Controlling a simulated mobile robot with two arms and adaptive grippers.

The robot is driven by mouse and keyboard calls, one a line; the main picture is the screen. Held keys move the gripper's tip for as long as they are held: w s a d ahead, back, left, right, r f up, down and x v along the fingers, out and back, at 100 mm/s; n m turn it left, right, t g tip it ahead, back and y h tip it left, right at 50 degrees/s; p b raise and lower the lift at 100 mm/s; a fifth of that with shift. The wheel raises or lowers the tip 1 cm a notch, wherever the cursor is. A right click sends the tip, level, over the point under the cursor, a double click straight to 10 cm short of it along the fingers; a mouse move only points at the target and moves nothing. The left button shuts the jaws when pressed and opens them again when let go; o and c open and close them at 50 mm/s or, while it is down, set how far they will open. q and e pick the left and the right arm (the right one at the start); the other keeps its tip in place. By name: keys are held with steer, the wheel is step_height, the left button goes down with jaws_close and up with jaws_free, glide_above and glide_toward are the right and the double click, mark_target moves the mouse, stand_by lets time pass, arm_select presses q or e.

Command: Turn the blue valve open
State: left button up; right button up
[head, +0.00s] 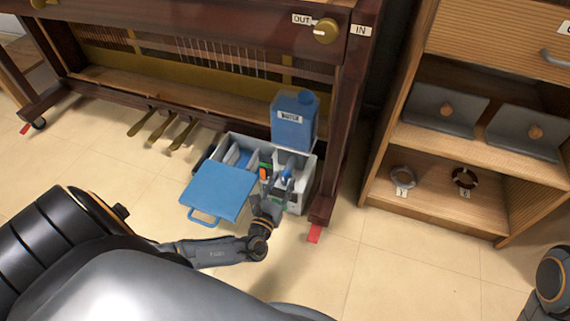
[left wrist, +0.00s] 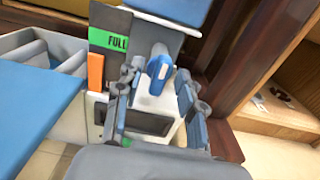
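The blue valve (left wrist: 158,62) is a small blue handle on the front of a white and grey unit (left wrist: 160,104), standing roughly upright in the left wrist view. In the head view the valve (head: 286,176) is small and partly covered by my gripper. My left gripper (left wrist: 155,88) is open, with one finger on each side of the valve in the picture; I cannot tell whether either finger touches it. In the head view the left gripper (head: 277,186) is in front of the unit. My right gripper is out of view.
A blue tank labelled WATER (head: 293,120) stands on the unit below the piano (head: 342,110). A green FULL label (left wrist: 108,41) and an orange marker (left wrist: 95,72) are beside the valve. A blue lid (head: 218,189) sticks out at left. A wooden shelf (head: 440,205) stands at right.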

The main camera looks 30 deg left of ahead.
arm_select(q)
steer(key=shift+w, duration=0.1)
jaws_close()
